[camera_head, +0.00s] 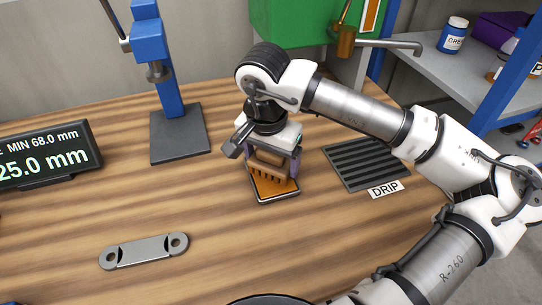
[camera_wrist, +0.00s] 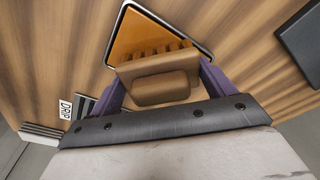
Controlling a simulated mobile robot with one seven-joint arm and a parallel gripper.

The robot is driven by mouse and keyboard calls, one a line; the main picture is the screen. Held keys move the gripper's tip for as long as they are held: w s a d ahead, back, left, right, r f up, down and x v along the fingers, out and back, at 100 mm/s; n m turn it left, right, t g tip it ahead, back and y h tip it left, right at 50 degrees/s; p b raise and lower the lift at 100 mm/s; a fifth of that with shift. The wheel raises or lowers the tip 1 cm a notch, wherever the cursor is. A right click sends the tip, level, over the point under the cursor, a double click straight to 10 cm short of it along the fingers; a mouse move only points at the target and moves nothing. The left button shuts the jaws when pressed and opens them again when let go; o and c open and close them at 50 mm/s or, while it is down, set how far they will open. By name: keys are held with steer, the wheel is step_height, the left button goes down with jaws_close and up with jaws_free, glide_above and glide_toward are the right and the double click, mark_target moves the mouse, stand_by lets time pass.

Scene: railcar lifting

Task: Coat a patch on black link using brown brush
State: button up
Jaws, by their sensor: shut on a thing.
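The brown brush (camera_head: 268,169) is held between the purple fingers of my gripper (camera_head: 273,160), its bristle end pointing down at a shallow tray of orange paint or grease (camera_head: 262,199). In the wrist view the brush (camera_wrist: 160,78) sits between both fingers, with its bristles over the near edge of the orange surface (camera_wrist: 143,37). I cannot tell whether the bristles touch it. A grey link with a round hole at each end (camera_head: 145,251) lies flat at the front left of the table. No separate black link is visible.
A ribbed dark drip rack (camera_head: 365,163) with a DRIP label lies right of the tray. A blue post on a dark base (camera_head: 180,133) stands at the back left, and a millimetre display (camera_head: 45,155) at the left. Bare wood separates the tray and link.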

steer(key=shift+f, duration=0.1)
steer(key=shift+r+p, duration=1.6)
steer(key=shift+r, duration=2)
steer(key=shift+f, duration=0.1)
